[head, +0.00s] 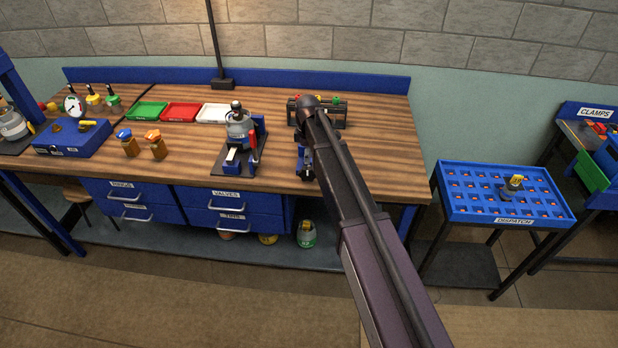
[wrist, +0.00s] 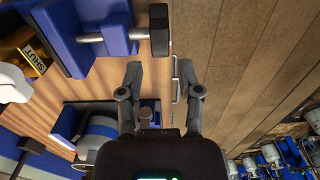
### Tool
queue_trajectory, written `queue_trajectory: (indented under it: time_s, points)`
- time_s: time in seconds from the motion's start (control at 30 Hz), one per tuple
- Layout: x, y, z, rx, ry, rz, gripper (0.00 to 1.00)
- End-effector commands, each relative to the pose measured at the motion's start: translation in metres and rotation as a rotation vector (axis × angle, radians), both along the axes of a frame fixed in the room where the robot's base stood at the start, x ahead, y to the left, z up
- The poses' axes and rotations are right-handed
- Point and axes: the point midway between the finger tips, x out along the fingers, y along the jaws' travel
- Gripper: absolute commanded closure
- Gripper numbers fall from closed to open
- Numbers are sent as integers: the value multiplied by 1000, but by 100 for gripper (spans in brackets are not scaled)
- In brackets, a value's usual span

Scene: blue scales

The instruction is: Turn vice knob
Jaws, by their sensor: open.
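The vice in the wrist view has a blue body (wrist: 72,35), a silver screw and a dark knob (wrist: 159,31) at the screw's end, at top centre. My gripper (wrist: 160,70) is open and empty, its two fingers reaching towards the knob. The knob lies just beyond the fingertips, roughly in line with the gap between them, and a small gap shows. In the head view my arm covers most of this spot. Some blue and dark parts (head: 303,160) show at the bench's front edge; I cannot tell gripper from vice there.
Green, red and white trays stand further left. A blue dispatch tray (head: 460,213) stands at right. Open floor lies before the bench.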

Motion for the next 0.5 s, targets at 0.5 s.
queue_trajectory:
  time_s: [0.5]
  points:
    - [0,1,-45,0,0,1,54]
